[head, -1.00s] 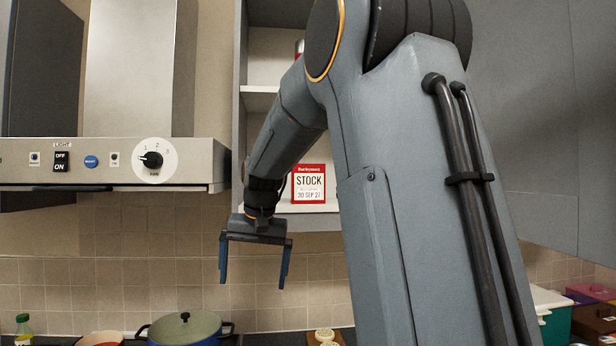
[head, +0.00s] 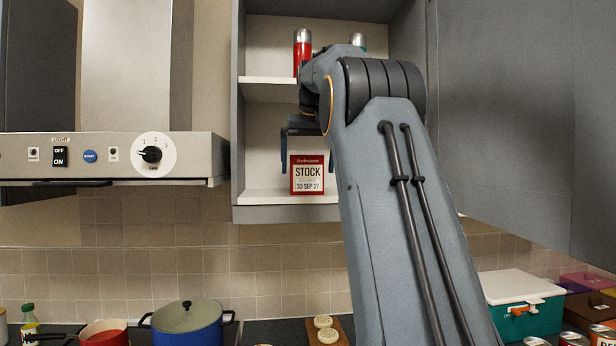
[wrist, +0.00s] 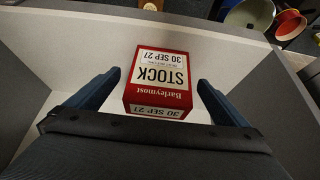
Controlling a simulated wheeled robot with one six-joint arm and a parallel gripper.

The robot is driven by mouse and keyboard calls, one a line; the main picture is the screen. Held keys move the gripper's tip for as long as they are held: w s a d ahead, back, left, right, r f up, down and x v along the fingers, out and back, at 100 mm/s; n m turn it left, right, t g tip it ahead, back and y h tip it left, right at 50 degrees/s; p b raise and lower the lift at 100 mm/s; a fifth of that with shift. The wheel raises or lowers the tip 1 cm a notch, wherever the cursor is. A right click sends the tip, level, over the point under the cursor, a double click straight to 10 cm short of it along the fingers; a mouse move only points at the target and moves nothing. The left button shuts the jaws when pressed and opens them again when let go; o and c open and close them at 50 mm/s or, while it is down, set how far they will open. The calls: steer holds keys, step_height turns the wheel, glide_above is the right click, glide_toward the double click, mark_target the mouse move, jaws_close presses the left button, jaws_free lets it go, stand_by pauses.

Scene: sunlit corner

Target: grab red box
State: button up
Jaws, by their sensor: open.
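The red box (head: 307,174) has a white label reading STOCK and stands upright on the lower shelf of the open wall cabinet. In the wrist view the red box (wrist: 158,84) shows from above, between my two fingers. My gripper (head: 306,166) is at the cabinet opening, with its fingers around the upper part of the box in the head view. In the wrist view my gripper (wrist: 160,85) is open, one finger on each side of the box with a gap at both sides. My arm hides part of the cabinet's right side.
A red can (head: 302,50) and a partly hidden can (head: 358,41) stand on the upper shelf (head: 265,90). The cabinet's left wall (head: 238,150) is close by. A blue pot (head: 187,322) and a red pan (head: 103,332) are below.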

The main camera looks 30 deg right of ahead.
mark_target(306, 181)
steer(key=shift+w+d+r, duration=0.15)
steer(key=shift+d, duration=0.1)
steer(key=shift+w+f, duration=0.15)
steer(key=shift+f, duration=0.05)
steer(key=shift+w+r+p+x, duration=0.15)
steer(key=shift+p+x, duration=0.5)
steer(key=shift+x, duration=0.55)
steer(key=shift+w+p+x, duration=0.1)
steer(key=shift+p+x, duration=0.5)
steer(key=shift+x, duration=0.6)
steer(key=shift+w+r+p+x, duration=0.15)
steer(key=shift+p+x, duration=0.5)
steer(key=shift+x, duration=0.5)
steer(key=c, duration=1.3)
